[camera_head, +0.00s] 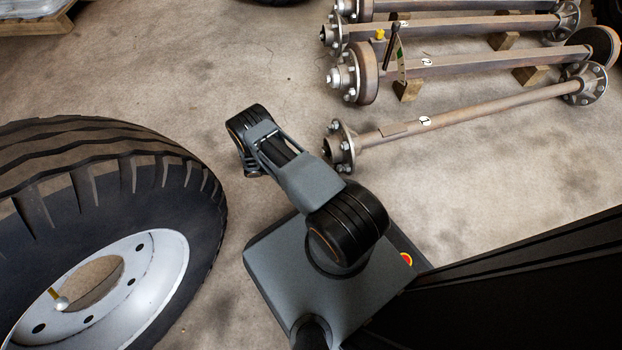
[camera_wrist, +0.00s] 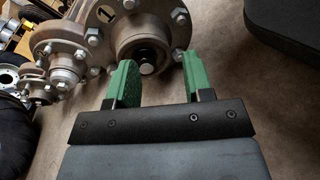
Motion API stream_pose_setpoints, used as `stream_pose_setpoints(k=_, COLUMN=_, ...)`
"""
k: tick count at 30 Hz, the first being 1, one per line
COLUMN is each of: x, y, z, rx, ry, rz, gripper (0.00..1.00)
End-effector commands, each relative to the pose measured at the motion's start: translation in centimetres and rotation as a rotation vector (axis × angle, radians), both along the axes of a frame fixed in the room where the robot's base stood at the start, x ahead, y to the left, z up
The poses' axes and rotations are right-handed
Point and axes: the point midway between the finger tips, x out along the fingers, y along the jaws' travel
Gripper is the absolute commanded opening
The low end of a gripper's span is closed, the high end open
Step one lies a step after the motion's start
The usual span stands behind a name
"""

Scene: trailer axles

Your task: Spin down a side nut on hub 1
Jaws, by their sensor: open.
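Hub 1 (camera_head: 340,138) is the flanged end of the nearest axle, whose tube carries a "1" label (camera_head: 425,121). Nothing is seen held. In the head view the gripper itself is hidden.
More axles (camera_head: 470,65) lie behind on wooden blocks (camera_head: 407,91), and a neighbouring hub (camera_wrist: 65,72) stands left in the wrist view. A large tyre (camera_head: 90,170) with a white rim fills the head view's left. Concrete floor between them is clear.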

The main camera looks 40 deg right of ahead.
Motion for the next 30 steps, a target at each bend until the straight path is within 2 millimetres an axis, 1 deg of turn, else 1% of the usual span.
stream_pose_setpoints(k=1, x=-1.0, y=-0.3, z=-1.9, rx=-0.026, ry=0.034, rz=0.026, gripper=0.47)
stream_pose_setpoints(k=3, x=-2.1, y=-0.6, z=-3.7, rx=-0.058, ry=0.064, rz=0.058, gripper=0.47)
stream_pose_setpoints(k=6, x=-3.2, y=-0.9, z=-5.5, rx=-0.091, ry=0.095, rz=0.095, gripper=0.47)
stream_pose_setpoints(k=9, x=-4.0, y=-1.1, z=-6.6, rx=-0.110, ry=0.114, rz=0.119, gripper=0.47)
stream_pose_setpoints(k=13, x=-4.7, y=-1.8, z=-7.2, rx=-0.123, ry=0.126, rz=0.132, gripper=0.47)
stream_pose_setpoints(k=17, x=-5.3, y=-3.3, z=-7.4, rx=-0.125, ry=0.128, rz=0.132, gripper=0.47)
stream_pose_setpoints(k=24, x=-6.7, y=-7.5, z=-7.4, rx=-0.124, ry=0.128, rz=0.130, gripper=0.47)
stream_pose_setpoints(k=30, x=-7.7, y=-10.7, z=-7.4, rx=-0.123, ry=0.127, rz=0.131, gripper=0.47)
